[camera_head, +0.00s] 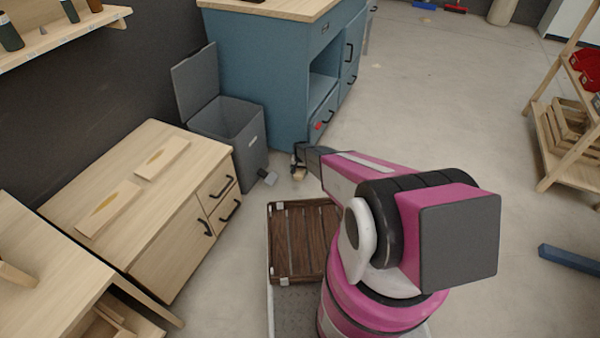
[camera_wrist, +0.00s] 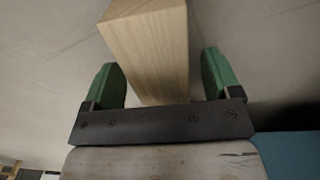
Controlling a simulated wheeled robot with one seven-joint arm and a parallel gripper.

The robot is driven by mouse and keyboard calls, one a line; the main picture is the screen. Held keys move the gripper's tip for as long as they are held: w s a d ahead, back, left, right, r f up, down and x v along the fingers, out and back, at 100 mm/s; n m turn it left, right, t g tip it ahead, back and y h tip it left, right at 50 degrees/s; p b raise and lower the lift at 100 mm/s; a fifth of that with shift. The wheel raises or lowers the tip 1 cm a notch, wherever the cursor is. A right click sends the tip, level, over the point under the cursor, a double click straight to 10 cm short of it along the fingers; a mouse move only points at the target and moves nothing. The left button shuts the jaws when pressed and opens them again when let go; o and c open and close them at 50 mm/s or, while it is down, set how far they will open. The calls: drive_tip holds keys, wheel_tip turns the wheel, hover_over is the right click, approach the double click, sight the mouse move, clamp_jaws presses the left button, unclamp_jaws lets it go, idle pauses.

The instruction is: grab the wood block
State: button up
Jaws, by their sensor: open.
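The wood block (camera_wrist: 150,50) is pale and square-edged, and it fills the upper middle of the wrist view. My gripper (camera_wrist: 165,80) is open, with one green finger on each side of the block. In the head view the block (camera_head: 299,174) is a small pale piece low by the floor at the end of my arm. My gripper (camera_head: 298,163) is small there and partly hides it.
A grey bin (camera_head: 229,130) with its lid up stands left of my gripper. A blue cabinet (camera_head: 262,65) with a drawer is just behind it. A wooden cabinet (camera_head: 185,245) stands at the left. A dark slatted crate (camera_head: 290,240) sits near my base. Open floor lies to the right.

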drive_tip(key=c, duration=1.1)
drive_tip(key=shift+o, duration=0.2)
drive_tip(key=shift+r, duration=0.15)
